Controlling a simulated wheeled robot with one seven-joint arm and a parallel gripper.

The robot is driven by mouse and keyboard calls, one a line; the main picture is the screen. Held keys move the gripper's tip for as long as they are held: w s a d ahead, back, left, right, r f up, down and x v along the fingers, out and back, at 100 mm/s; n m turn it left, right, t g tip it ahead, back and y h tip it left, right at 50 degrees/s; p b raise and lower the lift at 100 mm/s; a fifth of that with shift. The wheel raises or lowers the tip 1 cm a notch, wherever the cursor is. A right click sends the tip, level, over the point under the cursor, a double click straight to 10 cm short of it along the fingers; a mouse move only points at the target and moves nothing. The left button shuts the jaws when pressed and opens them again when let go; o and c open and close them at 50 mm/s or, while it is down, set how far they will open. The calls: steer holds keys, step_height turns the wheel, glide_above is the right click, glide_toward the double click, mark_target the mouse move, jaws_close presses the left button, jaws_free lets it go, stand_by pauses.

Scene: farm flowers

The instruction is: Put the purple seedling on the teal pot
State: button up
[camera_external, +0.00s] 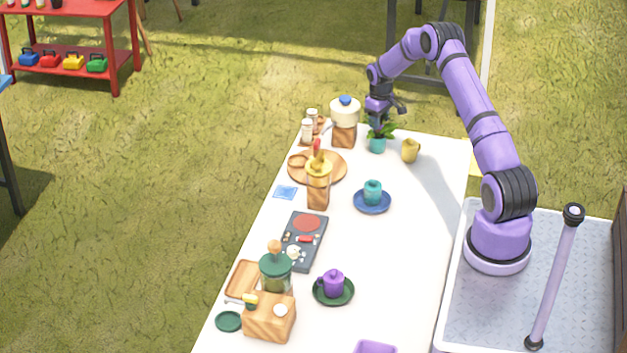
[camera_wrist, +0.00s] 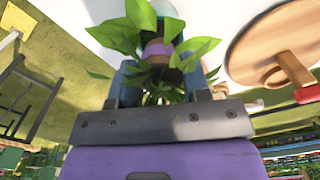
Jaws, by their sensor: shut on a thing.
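The purple seedling has broad green leaves (camera_wrist: 196,52) and a purple band (camera_wrist: 160,48) that shows between my fingers in the wrist view. My gripper (camera_wrist: 160,66) is shut on it; the leaves hide part of the grip. In the external view my gripper (camera_external: 379,118) points down at the far end of the table, among the green leaves (camera_external: 388,130). The teal pot (camera_external: 377,145) stands on the table directly below the leaves. I cannot tell whether the seedling rests in the pot or hangs just above it.
A small yellow jug (camera_external: 410,150) stands close right of the pot. A white lidded pot (camera_external: 345,112) on a wooden block stands to the left. A round wooden board (camera_external: 330,178) and a teal cup (camera_external: 373,190) are nearer. The right side of the white table (camera_external: 425,215) is clear.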

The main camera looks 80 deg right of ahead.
steer(key=shift+f, duration=0.75)
steer(key=o, duration=0.9)
steer(key=shift+f, duration=0.1)
